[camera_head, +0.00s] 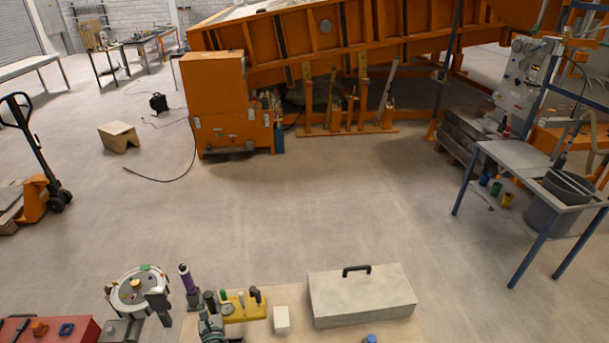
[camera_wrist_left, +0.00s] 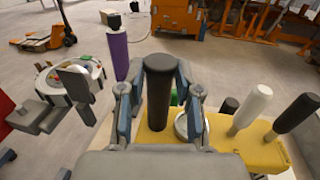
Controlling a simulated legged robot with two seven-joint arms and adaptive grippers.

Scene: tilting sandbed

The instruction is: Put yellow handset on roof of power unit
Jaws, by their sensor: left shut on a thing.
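The yellow handset (camera_head: 245,306) is at the bottom of the head view, over the near worktop. It carries several upright sticks and a round dial. In the left wrist view its yellow body (camera_wrist_left: 240,145) lies beyond and right of the fingers. My left gripper (camera_head: 210,322) is shut on the handset's thick black grip, and its fingers show on both sides of that grip in the wrist view (camera_wrist_left: 158,98). I cannot tell whether the handset touches the worktop. The power unit (camera_head: 218,105) is an orange cabinet at the back, left of centre, with a flat, bare-looking roof. My right gripper is not in view.
A pale case (camera_head: 360,298), a white block (camera_head: 281,320) and a purple cylinder (camera_head: 187,278) are near the handset. The worktop (camera_head: 290,296) ends before open floor. A cable (camera_head: 165,178) lies left of the power unit; the orange sandbed frame (camera_head: 340,40) rises behind it.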

